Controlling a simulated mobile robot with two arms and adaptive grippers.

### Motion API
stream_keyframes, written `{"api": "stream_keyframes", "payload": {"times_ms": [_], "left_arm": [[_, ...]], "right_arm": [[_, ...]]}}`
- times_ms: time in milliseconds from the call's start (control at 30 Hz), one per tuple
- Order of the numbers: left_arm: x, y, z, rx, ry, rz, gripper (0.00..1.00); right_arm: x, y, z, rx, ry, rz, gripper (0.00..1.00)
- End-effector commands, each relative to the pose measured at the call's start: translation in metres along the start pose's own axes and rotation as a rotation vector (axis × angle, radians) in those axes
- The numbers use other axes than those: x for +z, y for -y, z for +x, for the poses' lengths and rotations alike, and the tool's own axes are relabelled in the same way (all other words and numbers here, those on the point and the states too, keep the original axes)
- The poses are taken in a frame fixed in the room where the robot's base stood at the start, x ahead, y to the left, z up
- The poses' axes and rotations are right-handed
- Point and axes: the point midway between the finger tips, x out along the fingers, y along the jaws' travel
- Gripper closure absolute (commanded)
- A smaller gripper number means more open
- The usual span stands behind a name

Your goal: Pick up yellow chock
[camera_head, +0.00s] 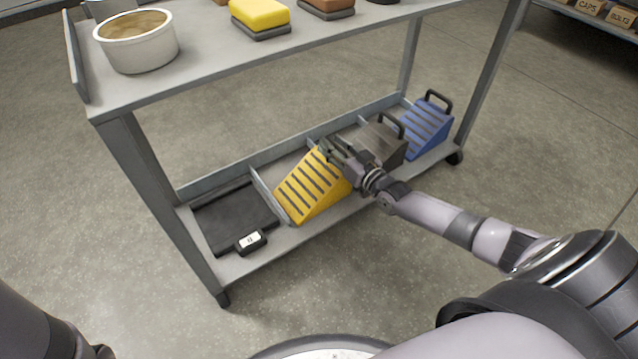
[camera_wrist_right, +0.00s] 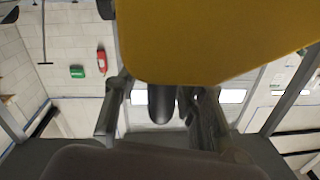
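The yellow chock (camera_head: 312,188), a ridged wedge, sits on the lower shelf of the cart between the black scale and a dark grey chock. My right gripper (camera_head: 334,151) is at the upper right edge of the yellow chock; its handle is hidden there in the head view. In the right wrist view the yellow chock (camera_wrist_right: 215,40) fills the top. A dark rounded bar (camera_wrist_right: 161,104), likely its handle, shows between the spread fingers of my right gripper (camera_wrist_right: 158,115). A gap shows at the left finger; contact at the right one is unclear. My left gripper is out of view.
The dark grey chock (camera_head: 384,143) and blue chock (camera_head: 425,128) stand to the right, the black scale (camera_head: 233,214) to the left. Low dividers separate the shelf. The upper shelf (camera_head: 200,72) overhangs, carrying a white bowl (camera_head: 138,42) and sponges (camera_head: 261,17).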

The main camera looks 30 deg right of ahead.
Motion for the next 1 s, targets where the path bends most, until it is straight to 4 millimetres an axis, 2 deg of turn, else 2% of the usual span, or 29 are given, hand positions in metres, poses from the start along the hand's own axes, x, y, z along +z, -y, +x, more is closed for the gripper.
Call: {"api": "stream_keyframes", "payload": {"times_ms": [67,633,1000], "left_arm": [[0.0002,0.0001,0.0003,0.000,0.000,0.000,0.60],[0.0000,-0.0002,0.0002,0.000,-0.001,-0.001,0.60],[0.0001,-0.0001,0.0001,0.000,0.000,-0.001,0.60]], "right_arm": [[-0.0001,0.0001,-0.0003,0.000,0.000,0.000,0.63],[0.0003,0.0002,-0.0006,0.000,0.000,0.000,1.00],[0.0004,0.0003,-0.0006,0.000,0.000,0.001,1.00]]}}
